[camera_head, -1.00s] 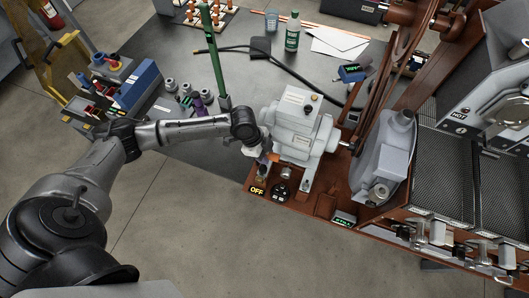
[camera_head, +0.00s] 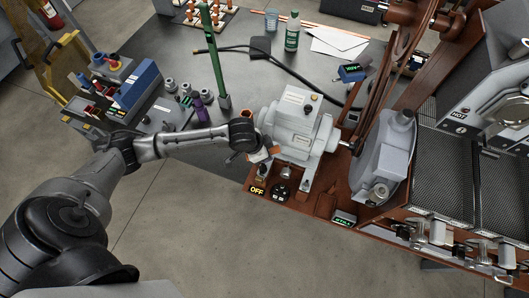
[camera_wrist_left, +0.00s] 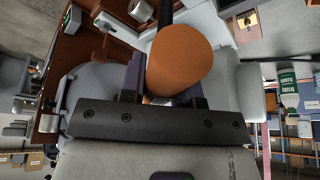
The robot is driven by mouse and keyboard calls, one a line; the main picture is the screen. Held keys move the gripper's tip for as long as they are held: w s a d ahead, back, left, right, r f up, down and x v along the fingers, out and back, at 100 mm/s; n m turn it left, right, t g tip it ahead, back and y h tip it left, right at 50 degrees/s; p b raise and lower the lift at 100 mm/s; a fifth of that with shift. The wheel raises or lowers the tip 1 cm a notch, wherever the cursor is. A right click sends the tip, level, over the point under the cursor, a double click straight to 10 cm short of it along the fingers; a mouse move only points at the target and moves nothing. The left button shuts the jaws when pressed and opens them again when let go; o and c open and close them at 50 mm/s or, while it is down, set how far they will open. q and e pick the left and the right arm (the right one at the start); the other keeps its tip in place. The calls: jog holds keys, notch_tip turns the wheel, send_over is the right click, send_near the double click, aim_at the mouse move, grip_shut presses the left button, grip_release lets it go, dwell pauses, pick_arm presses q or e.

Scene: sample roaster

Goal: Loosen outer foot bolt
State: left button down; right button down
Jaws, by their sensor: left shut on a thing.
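My left gripper (camera_wrist_left: 165,85) is shut on a thick orange handle (camera_wrist_left: 181,58) with a dark shaft running from its far end, in the left wrist view. The tool's working tip is hidden there. In the head view my left gripper (camera_head: 264,155) is beside the near left side of the pale grey motor (camera_head: 296,124), with a bit of orange showing at it. The motor sits on the red-brown base (camera_head: 325,192) of the roaster. I cannot make out the outer foot bolt or whether the tool touches it. My right gripper is not in view.
An "OFF" display (camera_head: 257,190) and a round dark control (camera_head: 281,191) lie on the base just below the gripper. A green post (camera_head: 215,58) stands on the grey table (camera_head: 180,62) behind the arm.

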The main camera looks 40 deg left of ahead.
pick_arm(q)
jog(key=n+y, duration=0.1)
jog(key=n, duration=0.4)
jog(key=shift+t+y, duration=0.3)
jog(key=shift+y, duration=0.1)
jog(key=n+y, duration=0.1)
jog(key=n, duration=0.2)
jog(key=n+y, duration=0.1)
jog(key=n, duration=0.2)
jog(key=shift+a, duration=0.15)
jog(key=n+y, duration=0.1)
jog(key=n, duration=0.1)
jog(key=n+g, duration=0.1)
jog(key=n, duration=0.2)
jog(key=shift+a+g+y, duration=0.1)
jog(key=shift+g+y, duration=0.2)
jog(key=shift+y, duration=0.1)
jog(key=n+g, duration=0.1)
jog(key=n, duration=0.1)
jog(key=n+g+y, duration=0.1)
jog(key=n, duration=0.2)
jog(key=shift+s+n, duration=0.15)
jog(key=shift+n, duration=0.15)
jog(key=shift+a, duration=0.15)
jog(key=shift+m+t, duration=0.3)
jog(key=shift+m, duration=0.5)
jog(key=shift+r, duration=0.1)
